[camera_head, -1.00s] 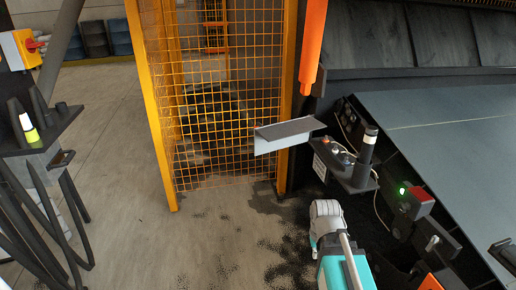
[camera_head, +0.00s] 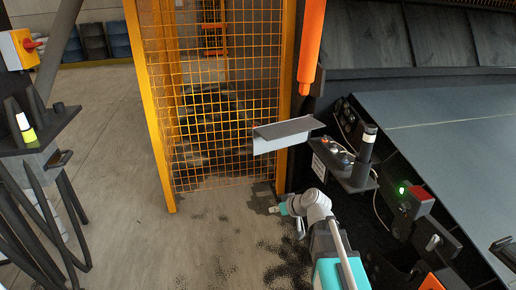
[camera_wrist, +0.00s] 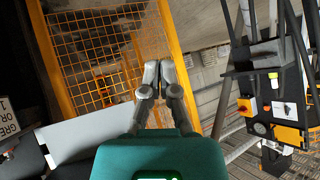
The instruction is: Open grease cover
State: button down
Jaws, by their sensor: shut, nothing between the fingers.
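The grease cover appears to be the bent grey metal plate (camera_head: 284,134) beside the orange post in the head view. It also shows as a broad pale grey plate (camera_wrist: 88,132) at the lower left of the wrist view. My gripper (camera_head: 274,210) points left, below the plate and apart from it in the picture. In the wrist view my gripper (camera_wrist: 161,66) has its fingertips together and holds nothing. The plate lies to its left there. What lies behind the plate is hidden.
A control bracket (camera_head: 345,165) with buttons stands right of the plate. An orange mesh fence (camera_head: 215,100) is behind it. A dark conveyor belt (camera_head: 450,130) runs at right. A partly cut-off sign (camera_wrist: 8,118) shows at the wrist view's left.

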aim_at(255, 144)
jog(key=w+r+t+b, duration=0.1)
jog(key=w+r+t, duration=0.8)
jog(key=w, duration=0.4)
jog(key=shift+r+m+y, duration=0.3)
jog(key=shift+r+m, duration=0.1)
jog(key=shift+r, duration=0.25)
jog(key=x, duration=1.4)
jog(key=shift+r, duration=0.15)
